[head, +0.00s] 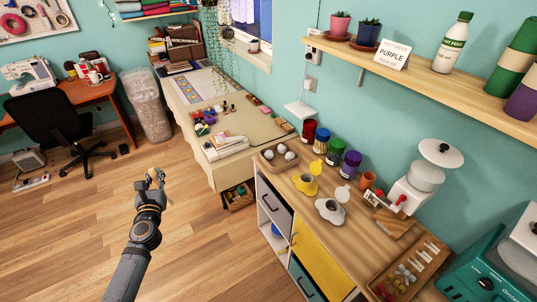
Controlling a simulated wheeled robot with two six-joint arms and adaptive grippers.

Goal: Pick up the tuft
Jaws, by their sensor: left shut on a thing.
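My left gripper (155,176) is raised in front of the wooden floor, left of the cabinet and clear of every surface. It is shut on a small cream-tan tuft (153,172) that shows between its fingertips. The fingers hide part of the tuft, and its exact shape is too small to tell. My right gripper is not in the head view.
A wooden-topped cabinet (290,178) on the right bears a tray of white balls (279,155), several coloured jars (335,151) and two small pots. A long cream table (238,131) stands behind. A black chair (55,125) is at left. Open floor surrounds my gripper.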

